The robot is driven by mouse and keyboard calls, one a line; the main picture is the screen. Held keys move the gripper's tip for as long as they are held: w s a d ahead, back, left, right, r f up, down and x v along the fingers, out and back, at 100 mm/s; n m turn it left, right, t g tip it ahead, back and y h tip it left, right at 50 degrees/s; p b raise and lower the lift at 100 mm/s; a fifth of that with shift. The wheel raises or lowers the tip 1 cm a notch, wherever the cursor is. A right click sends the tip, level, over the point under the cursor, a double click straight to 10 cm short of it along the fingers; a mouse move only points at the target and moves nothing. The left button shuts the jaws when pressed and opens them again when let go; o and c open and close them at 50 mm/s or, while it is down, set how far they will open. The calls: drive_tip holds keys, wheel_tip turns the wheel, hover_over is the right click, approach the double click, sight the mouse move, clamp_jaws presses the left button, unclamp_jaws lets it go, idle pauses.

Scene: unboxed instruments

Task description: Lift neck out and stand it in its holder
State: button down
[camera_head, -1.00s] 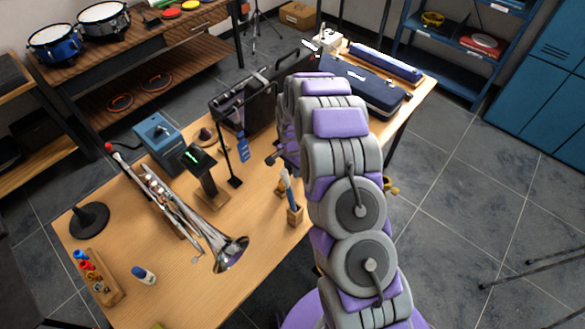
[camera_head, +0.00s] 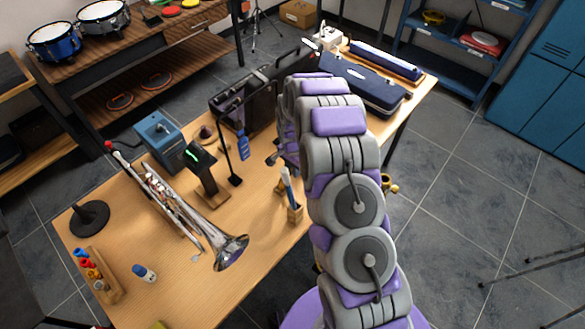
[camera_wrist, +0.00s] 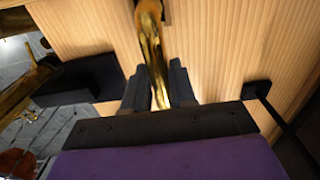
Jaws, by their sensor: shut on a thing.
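In the wrist view my gripper (camera_wrist: 158,88) is shut on the brass neck (camera_wrist: 151,45), a shiny curved gold tube. The tube runs from between the dark fingers toward the top edge, where it meets a dark part at the frame's edge. Wooden surface shows behind it. In the head view my own arm hides the gripper and the neck. I cannot tell for sure which stand is the neck's holder. A thin black pole on a small square foot (camera_head: 235,180) stands on the table left of my arm; a similar foot (camera_wrist: 257,88) shows right of the fingers.
Left in the wrist view are a black block (camera_wrist: 85,82) and brass parts (camera_wrist: 22,82).

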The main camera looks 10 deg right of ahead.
drive_tip(key=c, duration=0.8)
unclamp_jaws()
drive_tip(key=shift+c, duration=0.2)
drive_tip(key=shift+r, duration=0.1)
wheel_tip(320, 180, up, 17)
drive_tip(key=p, duration=0.2)
drive_tip(key=shift+a+r, duration=0.1)
